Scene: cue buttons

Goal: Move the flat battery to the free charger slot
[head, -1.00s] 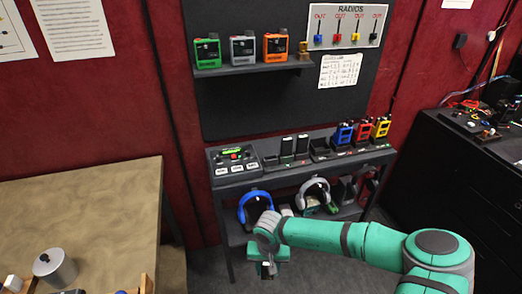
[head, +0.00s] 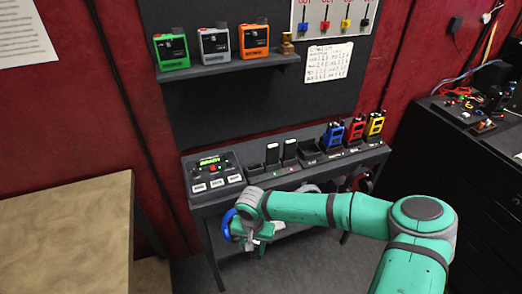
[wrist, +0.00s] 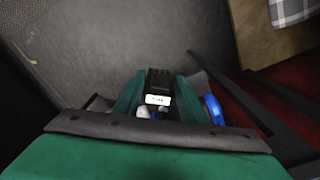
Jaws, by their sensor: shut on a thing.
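My gripper (head: 252,243) is in front of and below the bench's front edge in the head view. In the wrist view my gripper (wrist: 158,92) is shut on a black battery (wrist: 158,80) with a white label, its print too small to read. The battery is held between the green jaws, above the floor. On the bench, a charger row holds two upright black batteries, one on the left (head: 272,154) and one on the right (head: 289,150). A low dark holder (head: 254,169) left of them shows no upright battery. Any charge marking on the held battery is unclear.
A control panel (head: 215,175) with a green display is at the bench's left. An empty-looking cradle (head: 309,154) and blue (head: 333,136), red (head: 355,131) and yellow (head: 375,124) radios stand on the right. Blue headphones (head: 229,222) hang below. A tan table (head: 70,240) is at left.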

